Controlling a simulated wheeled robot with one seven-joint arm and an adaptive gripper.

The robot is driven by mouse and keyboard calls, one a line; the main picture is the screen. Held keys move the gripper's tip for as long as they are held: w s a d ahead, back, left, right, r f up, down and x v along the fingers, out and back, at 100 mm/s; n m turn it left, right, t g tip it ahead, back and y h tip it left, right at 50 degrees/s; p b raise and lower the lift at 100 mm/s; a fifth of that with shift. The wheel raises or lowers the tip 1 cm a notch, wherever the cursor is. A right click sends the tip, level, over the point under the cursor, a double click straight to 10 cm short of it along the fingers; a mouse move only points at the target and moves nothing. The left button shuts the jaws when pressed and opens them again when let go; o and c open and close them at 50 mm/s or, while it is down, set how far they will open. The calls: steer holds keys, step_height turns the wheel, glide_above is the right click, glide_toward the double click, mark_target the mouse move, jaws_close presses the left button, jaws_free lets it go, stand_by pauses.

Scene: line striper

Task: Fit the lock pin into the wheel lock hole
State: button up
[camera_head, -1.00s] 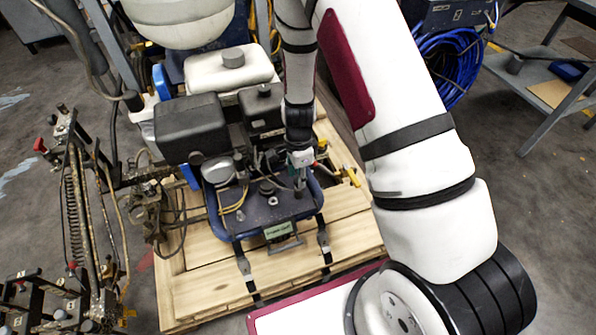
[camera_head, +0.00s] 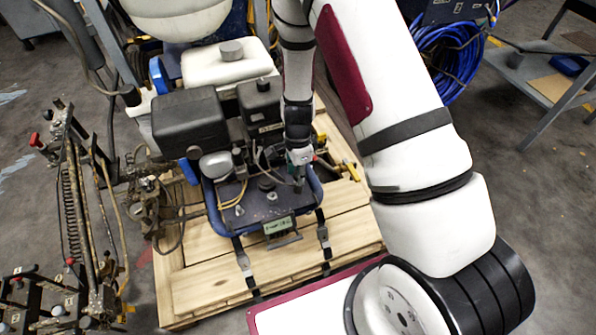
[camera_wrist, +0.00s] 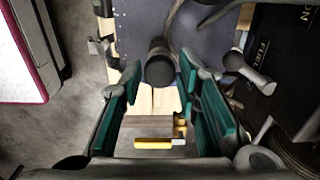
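My gripper (camera_head: 299,180) points down over the right side of the blue-framed engine deck (camera_head: 255,212). In the wrist view its two green-padded fingers (camera_wrist: 160,80) stand wide apart with nothing clamped between them. A black round-topped post (camera_wrist: 160,62) shows between the fingertips, below them or near them; I cannot tell the gap. A yellow piece (camera_head: 352,171) also lies by the pallet's right side in the head view. I cannot make out which part is the lock pin, and the wheel lock hole is not recognisable.
The machine stands on a wooden pallet (camera_head: 205,292), with black straps at its front. Black engine boxes (camera_head: 188,124) and a white tank (camera_head: 222,66) rise behind the deck. Rusty spring linkage (camera_head: 75,200) stands at left. Blue cable coils (camera_head: 447,48) hang at back right.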

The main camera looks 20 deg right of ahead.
jaws_close()
steer(key=shift+r+p, duration=0.55)
steer(key=shift+r, duration=0.1)
steer(key=shift+r+p, duration=2.35)
steer(key=shift+r, duration=0.8)
